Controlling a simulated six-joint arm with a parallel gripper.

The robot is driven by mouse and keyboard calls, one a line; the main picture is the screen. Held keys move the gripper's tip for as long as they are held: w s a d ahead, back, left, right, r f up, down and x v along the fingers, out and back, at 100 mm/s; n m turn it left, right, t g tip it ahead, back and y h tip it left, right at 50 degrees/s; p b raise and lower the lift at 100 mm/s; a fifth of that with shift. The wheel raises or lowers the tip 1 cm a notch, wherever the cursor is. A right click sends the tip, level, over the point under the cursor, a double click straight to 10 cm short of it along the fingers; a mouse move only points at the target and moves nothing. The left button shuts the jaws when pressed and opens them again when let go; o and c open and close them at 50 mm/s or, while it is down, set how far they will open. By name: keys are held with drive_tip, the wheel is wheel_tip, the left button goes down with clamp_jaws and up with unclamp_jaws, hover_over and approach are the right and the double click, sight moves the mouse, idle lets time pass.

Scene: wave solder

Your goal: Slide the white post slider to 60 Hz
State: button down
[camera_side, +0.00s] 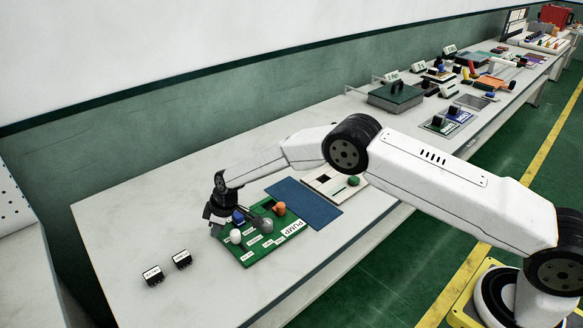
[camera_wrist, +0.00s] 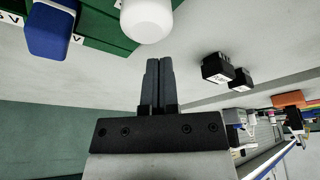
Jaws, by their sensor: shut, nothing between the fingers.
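The white post (camera_side: 235,237) stands on the green PUMP panel (camera_side: 247,256), near the panel's left edge in the side view. In the wrist view the white post (camera_wrist: 147,20) is at the top centre, just beyond my fingertips. My gripper (camera_wrist: 159,62) has its two dark fingers together, with nothing between them. In the side view my gripper (camera_side: 217,230) is low at the panel's left edge, beside the white post. I cannot tell whether it touches the post. The panel's labels are too small to read, so the 60 Hz mark cannot be made out.
A blue knob (camera_side: 238,216), a grey knob (camera_side: 266,226) and an orange knob (camera_side: 279,209) share the panel. Two black labelled blocks (camera_side: 152,275) (camera_side: 183,259) stand to its left. A blue mat (camera_side: 305,203) lies to its right. The bench's near left is clear.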

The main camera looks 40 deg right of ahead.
sight(233, 252)
drive_tip(key=shift+s+d, duration=0.95)
drive_tip(key=shift+s, duration=0.15)
drive_tip(key=shift+s, duration=2)
drive_tip(key=shift+s+f, duration=0.1)
drive_tip(key=shift+s, duration=0.25)
drive_tip(key=shift+d, duration=0.1)
drive_tip(key=shift+f, duration=0.1)
